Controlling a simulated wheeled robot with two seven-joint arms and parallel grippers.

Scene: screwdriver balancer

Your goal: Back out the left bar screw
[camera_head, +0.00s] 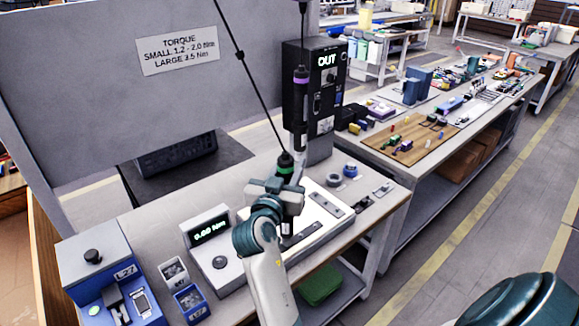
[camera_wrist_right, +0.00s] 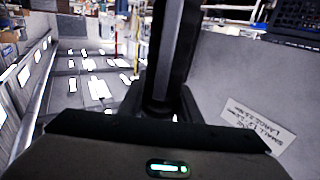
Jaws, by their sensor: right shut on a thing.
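My right gripper (camera_head: 287,195) is shut on the green-banded screwdriver (camera_head: 285,161), which hangs from a dark cable over the bench. In the right wrist view a dark upright body (camera_wrist_right: 168,60) stands between the fingers. Below is a white fixture (camera_head: 318,222) with grey bars; one bar (camera_head: 326,203) shows right of the gripper, another (camera_head: 300,237) lies partly behind the arm. The left bar screw cannot be made out, and whether the tip touches anything cannot be told. My left gripper is not in view.
A purple-banded screwdriver (camera_head: 300,90) hangs by the black box (camera_head: 323,75) reading OUT. A readout (camera_head: 209,233) shows 0.00 Nm. Left are a blue station (camera_head: 98,265) and small bins (camera_head: 190,300). A grey panel (camera_head: 110,100) stands behind.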

